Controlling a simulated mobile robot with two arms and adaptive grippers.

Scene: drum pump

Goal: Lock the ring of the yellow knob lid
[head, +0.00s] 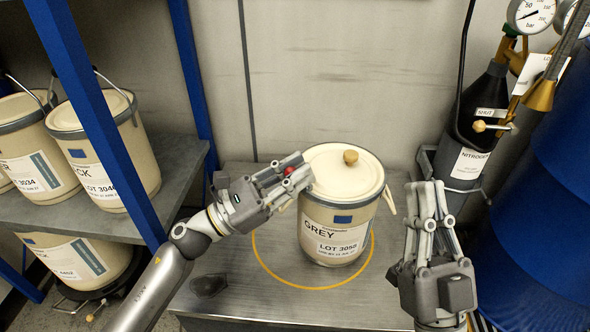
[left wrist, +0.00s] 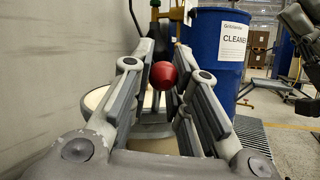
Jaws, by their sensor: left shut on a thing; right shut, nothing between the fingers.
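A cream pail labelled GREY (head: 335,222) stands upright on the grey bench. Its cream lid (head: 332,178) lies on top and bears a tan-yellow knob (head: 350,157). A grey ring runs round the rim; a pale lever-like piece (head: 390,203) sticks out at its right. My left gripper (head: 292,174) is at the lid's left edge, shut on a red ball (head: 288,171); the ball also shows between the fingers in the left wrist view (left wrist: 163,75). What the ball is attached to is hidden. My right gripper (head: 427,190) is shut and empty, right of the pail, apart from it.
A yellow circle (head: 268,272) marks the bench (head: 225,240) around the pail. A dark lump (head: 208,285) lies front left. A shelf with several pails (head: 105,150) stands left. A nitrogen bottle (head: 478,125) with gauges and a blue drum (head: 550,200) stand right.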

